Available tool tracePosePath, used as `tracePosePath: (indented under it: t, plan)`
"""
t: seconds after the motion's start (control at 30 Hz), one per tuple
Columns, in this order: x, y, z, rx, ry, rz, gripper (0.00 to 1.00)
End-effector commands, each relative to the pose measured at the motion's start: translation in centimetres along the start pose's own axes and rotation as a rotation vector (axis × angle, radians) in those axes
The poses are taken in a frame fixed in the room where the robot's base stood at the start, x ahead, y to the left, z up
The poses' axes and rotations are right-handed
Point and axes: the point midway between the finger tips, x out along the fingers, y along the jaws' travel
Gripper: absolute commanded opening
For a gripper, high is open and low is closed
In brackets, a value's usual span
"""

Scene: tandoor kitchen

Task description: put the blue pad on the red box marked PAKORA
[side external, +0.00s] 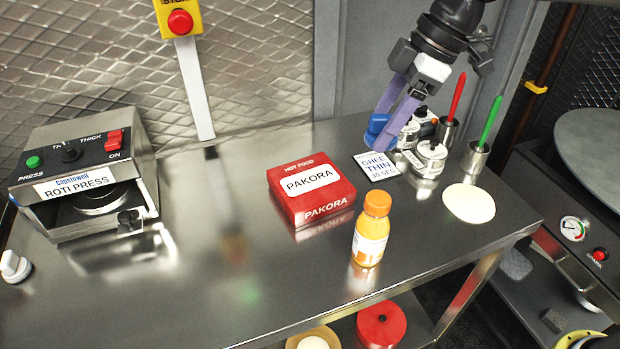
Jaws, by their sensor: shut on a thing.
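The red box marked PAKORA (338,200) sits on the steel table, left of my gripper. My gripper (381,134), with purple fingers, is to the right of the box and farther back. It is shut on a blue thing, which looks like the blue pad (375,127). The pad appears to be held above the table, over the back of the GHEE THIN card; the gap is hard to judge. The fingers hide part of the pad.
An orange bottle (370,230) stands in front of the box. White-lidded jars (429,158) and red and green handled tools (475,157) stand right of my gripper. A pale flatbread (468,203) lies at right. The roti press (85,175) is at left, with clear table between.

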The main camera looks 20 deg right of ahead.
Motion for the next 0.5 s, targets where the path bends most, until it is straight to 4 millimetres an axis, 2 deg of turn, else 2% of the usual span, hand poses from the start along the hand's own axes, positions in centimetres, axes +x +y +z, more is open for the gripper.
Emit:
tracePosePath:
  t: [0.1,0.27,0.5]
  plan:
    - [1.6,-0.1,0.7,-0.001,0.000,0.000,0.06]
    - [3.0,0.2,0.9,-0.002,0.001,0.000,0.06]
    - [6.4,3.0,-1.5,-0.003,0.001,0.000,0.06]
